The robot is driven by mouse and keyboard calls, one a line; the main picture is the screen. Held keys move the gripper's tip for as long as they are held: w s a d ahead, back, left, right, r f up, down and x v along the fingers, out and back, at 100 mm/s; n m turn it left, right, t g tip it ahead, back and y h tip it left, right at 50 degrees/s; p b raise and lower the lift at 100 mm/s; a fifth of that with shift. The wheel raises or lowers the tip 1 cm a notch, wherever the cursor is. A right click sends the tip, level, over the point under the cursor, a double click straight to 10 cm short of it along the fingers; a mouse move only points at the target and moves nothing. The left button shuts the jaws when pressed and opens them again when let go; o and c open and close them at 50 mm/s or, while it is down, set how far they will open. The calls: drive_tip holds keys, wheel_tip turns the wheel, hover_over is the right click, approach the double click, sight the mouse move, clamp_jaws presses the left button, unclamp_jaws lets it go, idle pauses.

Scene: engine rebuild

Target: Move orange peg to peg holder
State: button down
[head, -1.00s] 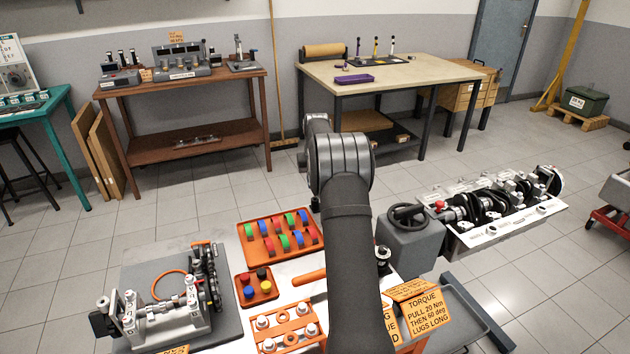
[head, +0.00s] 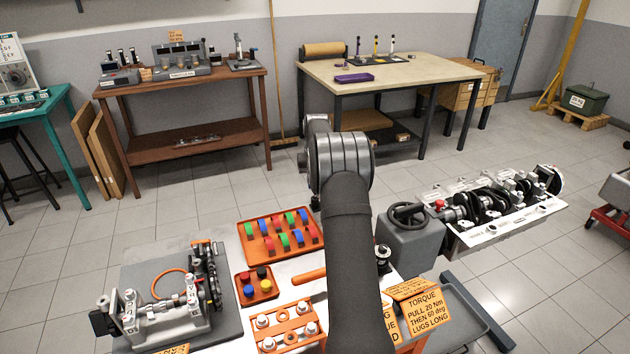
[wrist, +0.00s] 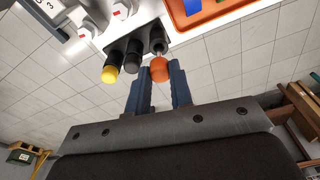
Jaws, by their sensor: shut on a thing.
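In the wrist view, my gripper (wrist: 160,76) has its two blue-grey fingers close together with the orange peg (wrist: 159,66) at their tips. The peg's rounded orange end shows. Just beyond it is a grey socket-like end (wrist: 157,38), and I cannot tell whether the peg touches it. Beside it are a plain black cylinder (wrist: 132,54) and a black cylinder with a yellow tip (wrist: 110,74), in a row along a white edge. This row looks like the peg holder. In the head view my arm hides the gripper and the peg.
An orange tray (head: 248,229) of coloured bearing shells and a small orange tray (head: 243,275) of coloured caps lie on the bench. A grey box with a handwheel (head: 412,240) and a crankshaft assembly (head: 490,215) stand to the right. An engine fixture (head: 165,310) is at the left.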

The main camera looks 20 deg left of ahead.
drive_tip(key=shift+f, duration=1.95)
idle(0.6)
drive_tip(key=c, duration=1.5)
unclamp_jaws()
drive_tip(key=shift+r, duration=0.35)
drive_tip(key=shift+r, duration=1.15)
drive_tip(key=shift+o, duration=0.3)
drive_tip(key=o, duration=0.5)
